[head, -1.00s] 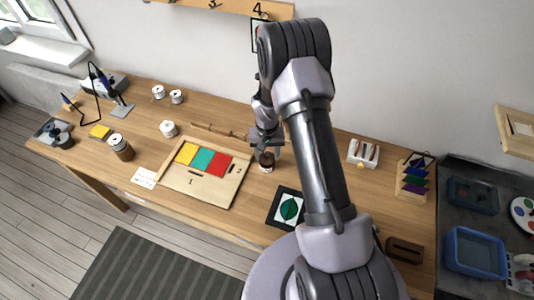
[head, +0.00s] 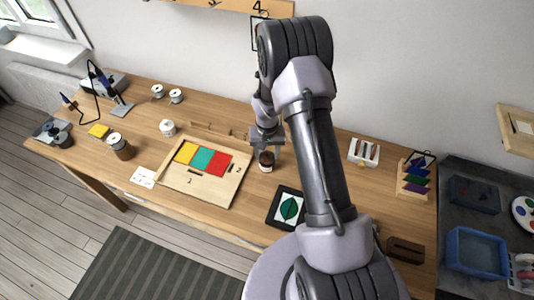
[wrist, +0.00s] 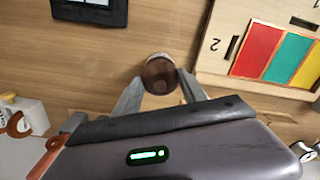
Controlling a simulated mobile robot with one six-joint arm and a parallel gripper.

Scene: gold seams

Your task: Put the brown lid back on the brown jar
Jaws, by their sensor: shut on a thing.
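A small brown jar (head: 266,167) with a pale band stands on the table just right of the puzzle board. The brown lid (wrist: 160,76) is a dark round piece between my fingertips in the wrist view. My gripper (head: 267,147) points down over the jar and is shut on the lid. The lid is at the jar's mouth or just above it; I cannot tell whether they touch. Most of the jar is hidden beneath the lid in the wrist view, with a pale rim showing past it.
The puzzle board (head: 182,184) with yellow, teal and red tiles lies close on the left. A black-framed leaf picture (head: 286,207) lies in front. A white holder (head: 364,152) stands right, behind my arm.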

